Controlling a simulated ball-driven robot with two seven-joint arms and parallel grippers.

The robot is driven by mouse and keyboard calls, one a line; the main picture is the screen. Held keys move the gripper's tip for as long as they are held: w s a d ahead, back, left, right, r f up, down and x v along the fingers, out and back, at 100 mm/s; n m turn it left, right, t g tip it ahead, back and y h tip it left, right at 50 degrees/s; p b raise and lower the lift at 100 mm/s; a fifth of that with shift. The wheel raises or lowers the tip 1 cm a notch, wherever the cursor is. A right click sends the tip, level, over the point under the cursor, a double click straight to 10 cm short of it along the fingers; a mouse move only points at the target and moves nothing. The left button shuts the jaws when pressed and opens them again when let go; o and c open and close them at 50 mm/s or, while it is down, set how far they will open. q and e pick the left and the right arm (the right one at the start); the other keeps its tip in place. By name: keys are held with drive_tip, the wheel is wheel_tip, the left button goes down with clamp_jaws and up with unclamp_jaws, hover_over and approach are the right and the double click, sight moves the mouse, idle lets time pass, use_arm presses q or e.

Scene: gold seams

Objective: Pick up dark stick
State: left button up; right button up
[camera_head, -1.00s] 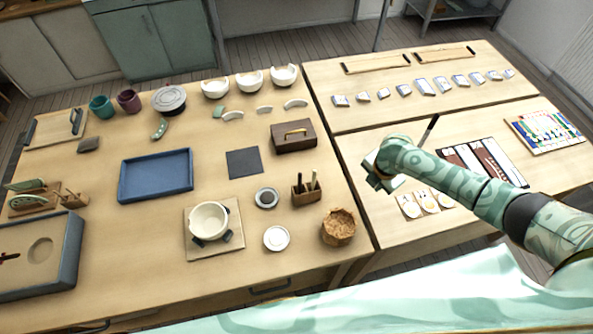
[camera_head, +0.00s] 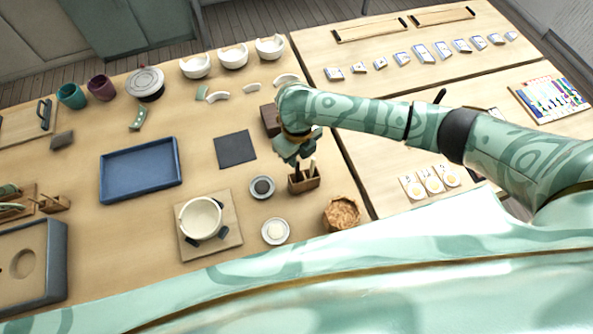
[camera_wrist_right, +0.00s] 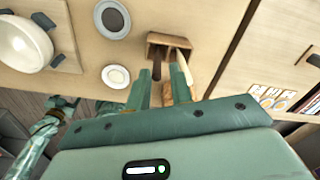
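The dark stick (camera_wrist_right: 157,68) stands in a small brown wooden holder (camera_head: 303,182), beside a lighter stick (camera_wrist_right: 184,62). The holder (camera_wrist_right: 164,42) also shows in the right wrist view. My right gripper (camera_head: 299,160) is just above the holder, pointing down. In the right wrist view its two fingers (camera_wrist_right: 160,76) are apart, with the dark stick seen in the gap between them. I cannot tell if either finger touches it. A patterned green part of mine with a dark end (camera_wrist_right: 62,104), perhaps my left gripper, shows small at the left of that view.
A dark brown box (camera_head: 269,120) is partly hidden behind my right wrist. Small dishes (camera_head: 262,187) and (camera_head: 275,231) lie left of the holder. A brown crumbly container (camera_head: 342,213) stands to its lower right. A pot (camera_head: 200,217) is farther left.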

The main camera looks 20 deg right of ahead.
sight(297, 178)
drive_tip(key=shift+s+f, duration=0.2)
drive_tip(key=shift+f, duration=0.15)
drive_tip(key=f, duration=0.2)
drive_tip(key=f+b, duration=0.1)
drive_tip(key=f, duration=0.1)
drive_tip(key=shift+s+a, duration=0.15)
drive_tip(key=shift+s, duration=0.15)
drive_tip(key=shift+w+f, duration=0.2)
drive_tip(key=shift+f, duration=0.1)
drive_tip(key=shift+s+r, duration=0.1)
drive_tip(key=shift+s, duration=0.05)
clamp_jaws()
use_arm(q)
drive_tip(key=shift+s+f, duration=0.3)
drive_tip(key=shift+f, duration=0.35)
